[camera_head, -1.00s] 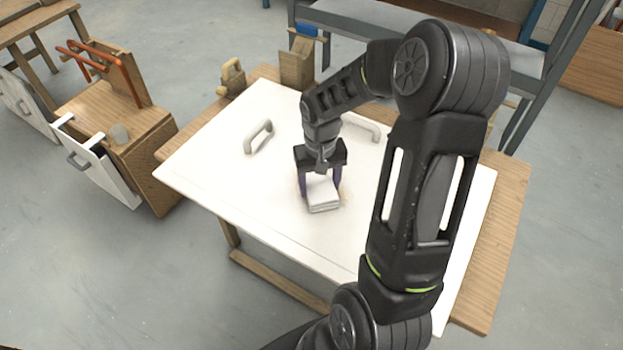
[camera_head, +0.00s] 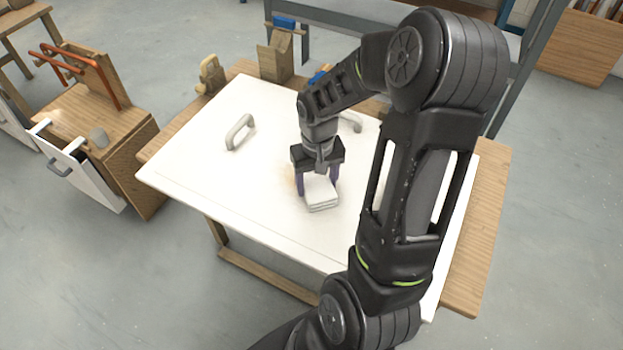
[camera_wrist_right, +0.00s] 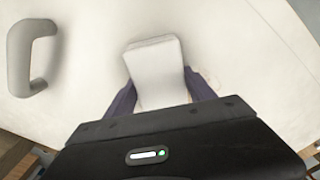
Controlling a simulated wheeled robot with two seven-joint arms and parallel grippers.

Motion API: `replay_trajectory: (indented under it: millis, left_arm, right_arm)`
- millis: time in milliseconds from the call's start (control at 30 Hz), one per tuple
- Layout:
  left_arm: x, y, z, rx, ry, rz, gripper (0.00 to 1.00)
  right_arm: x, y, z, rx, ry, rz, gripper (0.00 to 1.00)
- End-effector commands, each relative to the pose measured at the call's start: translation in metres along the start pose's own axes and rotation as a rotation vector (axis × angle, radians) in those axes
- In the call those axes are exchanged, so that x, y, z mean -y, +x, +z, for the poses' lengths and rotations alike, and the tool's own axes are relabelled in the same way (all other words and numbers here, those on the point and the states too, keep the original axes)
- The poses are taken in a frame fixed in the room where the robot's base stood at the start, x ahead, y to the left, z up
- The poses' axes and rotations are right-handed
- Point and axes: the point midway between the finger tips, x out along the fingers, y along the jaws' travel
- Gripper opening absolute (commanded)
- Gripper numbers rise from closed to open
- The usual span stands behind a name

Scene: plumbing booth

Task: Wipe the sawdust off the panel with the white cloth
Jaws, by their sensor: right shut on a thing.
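The white panel (camera_head: 210,175) lies flat on the wooden table, with a grey handle (camera_head: 240,131) at its far left and another (camera_head: 350,122) partly behind my arm. My right gripper (camera_head: 319,190) is shut on the folded white cloth (camera_head: 321,194), low over the middle of the panel; the cloth seems to touch it. In the right wrist view the cloth (camera_wrist_right: 157,72) sits between the two dark fingers. A faint tan patch of sawdust (camera_head: 291,183) shows just left of the gripper; a faint trace also shows beside the right finger in the wrist view. My left gripper is out of view.
The wooden table (camera_head: 478,225) shows a bare strip on the right. A wooden block (camera_head: 275,56) and a small wooden tool (camera_head: 211,76) stand at its far edge. A wooden cabinet (camera_head: 130,150) with orange clamps stands left. My right arm hides the panel's right side.

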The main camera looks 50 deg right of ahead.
Motion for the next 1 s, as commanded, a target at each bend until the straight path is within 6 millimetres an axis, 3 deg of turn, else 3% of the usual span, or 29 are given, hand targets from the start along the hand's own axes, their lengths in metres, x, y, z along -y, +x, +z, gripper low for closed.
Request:
replay_trajectory:
  millis: [333,733,1000]
  left_arm:
    - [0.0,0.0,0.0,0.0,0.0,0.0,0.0]
    - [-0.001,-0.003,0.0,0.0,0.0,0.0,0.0]
    - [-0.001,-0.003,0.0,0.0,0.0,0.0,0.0]
  right_arm:
    - [-0.004,0.003,0.006,0.011,0.002,0.003,0.31]
    - [-0.025,0.001,0.028,0.013,0.003,0.002,0.31]
    - [-0.026,0.001,0.029,0.011,0.002,0.002,0.31]
